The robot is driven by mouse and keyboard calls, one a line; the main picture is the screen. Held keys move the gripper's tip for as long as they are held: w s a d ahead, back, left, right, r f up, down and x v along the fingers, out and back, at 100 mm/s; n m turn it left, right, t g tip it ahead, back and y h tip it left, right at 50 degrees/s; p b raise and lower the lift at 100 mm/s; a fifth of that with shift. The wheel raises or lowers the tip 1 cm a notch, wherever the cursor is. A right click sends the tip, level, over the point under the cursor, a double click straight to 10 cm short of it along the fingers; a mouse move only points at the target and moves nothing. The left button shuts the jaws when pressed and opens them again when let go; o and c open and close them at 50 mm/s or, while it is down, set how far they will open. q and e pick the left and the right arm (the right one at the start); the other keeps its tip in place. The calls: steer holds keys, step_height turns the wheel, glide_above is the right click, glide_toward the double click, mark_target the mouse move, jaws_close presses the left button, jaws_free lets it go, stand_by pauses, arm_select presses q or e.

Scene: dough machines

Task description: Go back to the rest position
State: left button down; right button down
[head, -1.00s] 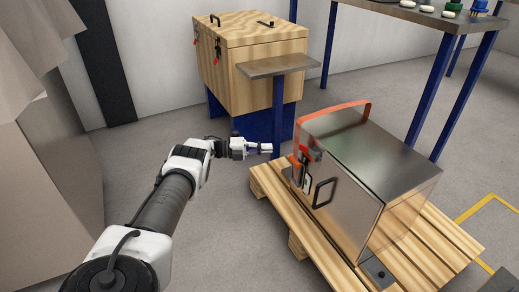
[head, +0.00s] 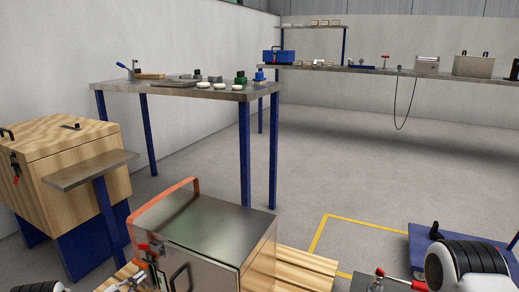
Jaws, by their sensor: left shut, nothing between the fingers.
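My left gripper (head: 126,283) shows only in part at the bottom edge of the head view, left of centre. It is shut with nothing held. It is close to the front left side of the metal box (head: 215,225), near the red-handled latch (head: 148,248); I cannot tell whether it touches. A piece of my left arm (head: 40,287) shows at the bottom left corner. A white and black ribbed link of my right arm (head: 467,264) is at the bottom right. My right gripper is out of the picture.
The metal box stands on a wooden pallet (head: 308,268). A wooden chest (head: 70,160) with a small metal shelf (head: 90,170) is at left. A blue-legged table (head: 180,92) and a long bench (head: 400,71) stand behind. Open floor (head: 345,165) lies at centre right.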

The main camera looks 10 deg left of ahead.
arm_select(q)
steer(key=s+d+f+n+g+y, duration=0.2)
steer(key=s+d+f+n+g, duration=0.1)
steer(key=s+d+f+n, duration=0.4)
steer(key=s+d+f+n+g+y, duration=0.25)
steer(key=s+d+f, duration=0.2)
steer(key=d, duration=0.45)
steer(key=s+d+r+n+g+y, duration=0.15)
steer(key=s+g, duration=0.25)
steer(key=s, duration=0.6)
steer(key=s+d+n+g, duration=0.2)
steer(key=s+d+g, duration=0.1)
steer(key=s, duration=0.7)
steer(key=s+d+r+n+g+y, duration=0.15)
steer(key=s+g, duration=0.25)
steer(key=s, duration=0.6)
step_height(320, 180, up, 38)
steer(key=s+p, duration=0.2)
steer(key=p, duration=3.6)
steer(key=shift+d+r, duration=0.15)
steer(key=shift+r, duration=0.1)
steer(key=shift+h, duration=0.25)
